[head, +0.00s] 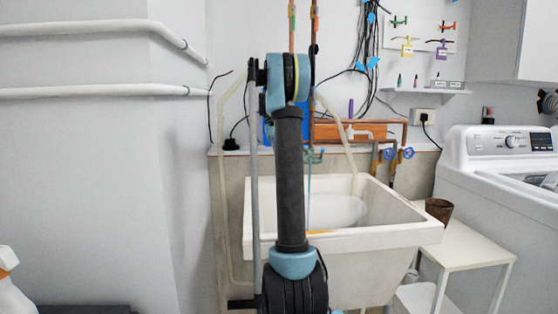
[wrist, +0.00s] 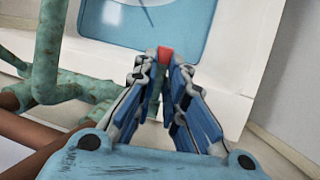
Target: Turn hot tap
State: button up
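In the wrist view, a red tip (wrist: 165,53) shows between the ends of my gripper's blue and grey fingers (wrist: 162,75). A worn green stem runs below it, between the fingers. The fingers are drawn close together around it, but I cannot tell whether both touch it. The worn green tap body (wrist: 45,75) stands to the left. In the head view, part of the green tap (head: 314,156) shows above the sink, just right of my arm. My arm hides my gripper and most of the tap there.
The white sink (head: 385,238) lies below the tap. Copper pipes (head: 365,124) and blue valve handles (head: 407,153) are at the wall on the right. A washing machine (head: 505,180) and a white side table (head: 462,247) stand to the right. The left wall has white pipes (head: 100,91).

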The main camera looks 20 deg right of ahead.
jog(key=o, duration=0.4)
jog(key=shift+w, duration=0.1)
jog(key=shift+v, duration=3.7)
